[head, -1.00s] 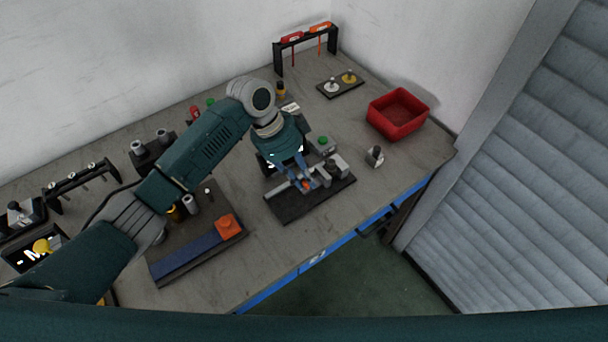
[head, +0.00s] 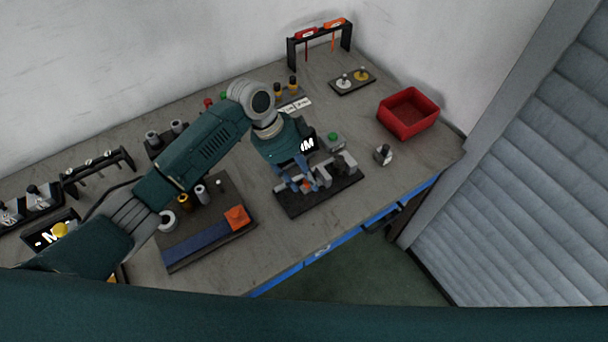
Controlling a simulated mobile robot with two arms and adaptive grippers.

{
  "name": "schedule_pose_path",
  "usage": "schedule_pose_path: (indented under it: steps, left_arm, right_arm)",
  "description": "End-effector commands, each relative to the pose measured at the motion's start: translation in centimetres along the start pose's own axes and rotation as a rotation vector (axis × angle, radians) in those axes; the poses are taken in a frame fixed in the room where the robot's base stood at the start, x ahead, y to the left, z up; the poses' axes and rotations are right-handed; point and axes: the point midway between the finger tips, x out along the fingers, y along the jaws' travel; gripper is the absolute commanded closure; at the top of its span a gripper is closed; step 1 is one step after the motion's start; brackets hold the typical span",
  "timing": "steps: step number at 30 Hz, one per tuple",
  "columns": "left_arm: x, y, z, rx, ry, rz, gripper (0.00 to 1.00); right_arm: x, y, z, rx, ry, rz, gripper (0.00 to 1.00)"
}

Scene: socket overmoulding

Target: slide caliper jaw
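The caliper (head: 345,164) is a grey metal bar-like device on a dark base plate (head: 318,202) near the front of the bench, in the head view. My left gripper (head: 308,183) reaches down over the left and middle part of it. Its blue fingers are at the caliper bar, beside a small orange-red part. The fingers hide the sliding jaw, so I cannot tell whether they are closed on it. Grey blocks stand on the plate right of the fingers. My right gripper is not in view.
A green button (head: 333,137) sits behind the plate. A small metal part (head: 383,154) and a red bin (head: 407,128) are to the right. A dark plate with a blue strip (head: 197,243) and orange block (head: 237,217) lies left. Bench between bin and front edge is mostly clear.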

Motion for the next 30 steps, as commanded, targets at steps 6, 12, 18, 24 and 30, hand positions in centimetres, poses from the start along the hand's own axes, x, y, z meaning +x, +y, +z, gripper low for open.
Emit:
schedule_pose_path:
  steps: [6, 12, 18, 24, 30]
  left_arm:
    - [-0.4, -0.1, 0.0, 0.000, -0.001, -0.002, 0.62]
    - [-3.6, -0.1, 0.1, 0.000, -0.001, -0.006, 0.62]
    - [-8.0, 0.0, 0.1, 0.001, -0.002, -0.005, 0.62]
    - [-11.0, 0.1, 0.1, -0.001, 0.000, -0.003, 0.62]
    - [-12.1, 0.1, 0.1, 0.000, 0.000, -0.003, 0.62]
  right_arm:
    - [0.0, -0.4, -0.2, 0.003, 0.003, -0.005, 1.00]
    - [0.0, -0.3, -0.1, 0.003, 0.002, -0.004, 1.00]
    - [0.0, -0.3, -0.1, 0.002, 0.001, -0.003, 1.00]
    - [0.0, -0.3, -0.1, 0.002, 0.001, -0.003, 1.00]
    - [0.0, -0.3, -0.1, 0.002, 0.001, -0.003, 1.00]
